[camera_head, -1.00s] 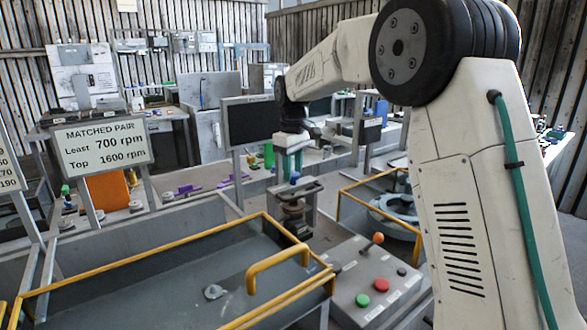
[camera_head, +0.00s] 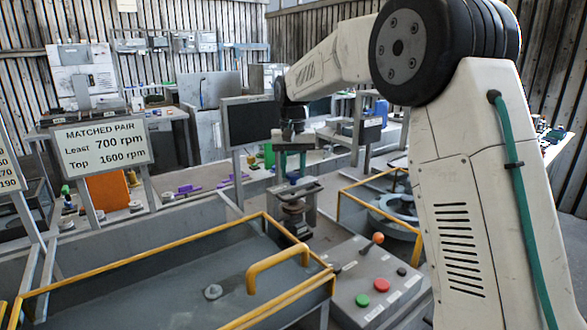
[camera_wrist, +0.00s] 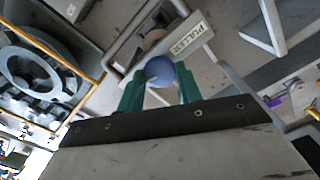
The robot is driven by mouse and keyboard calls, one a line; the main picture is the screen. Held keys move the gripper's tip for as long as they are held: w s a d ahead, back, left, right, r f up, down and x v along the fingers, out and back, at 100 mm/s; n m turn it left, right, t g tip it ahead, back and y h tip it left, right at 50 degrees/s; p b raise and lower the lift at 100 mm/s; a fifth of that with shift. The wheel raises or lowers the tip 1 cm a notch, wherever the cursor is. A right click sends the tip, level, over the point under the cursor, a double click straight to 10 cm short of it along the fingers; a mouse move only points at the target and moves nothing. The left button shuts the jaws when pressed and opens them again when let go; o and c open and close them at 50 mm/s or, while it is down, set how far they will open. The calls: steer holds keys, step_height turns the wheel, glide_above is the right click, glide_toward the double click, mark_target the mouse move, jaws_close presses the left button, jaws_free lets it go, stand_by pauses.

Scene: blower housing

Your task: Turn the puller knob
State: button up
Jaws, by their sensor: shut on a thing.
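The puller knob is a blue ball (camera_wrist: 160,71) in the wrist view, between the two green fingers of my gripper (camera_wrist: 159,88). The fingers are shut on it from both sides. In the head view, my gripper (camera_head: 292,163) points down over the puller (camera_head: 295,207), and a little of the blue knob (camera_head: 294,177) shows at the fingertips. The puller's label plate (camera_wrist: 188,38) reads PULLER in the wrist view. Part of the knob is hidden behind the fingers.
A grey control box (camera_head: 375,285) with an orange-tipped lever and red and green buttons stands in front of the puller. A yellow-railed tray (camera_head: 150,300) lies at the left. A yellow-framed bin (camera_head: 372,205) with grey rings stands at the right.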

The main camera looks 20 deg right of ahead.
mark_target(293, 173)
steer(key=shift+m, duration=0.4)
steer(key=o, duration=1)
steer(key=shift+r, duration=3.95)
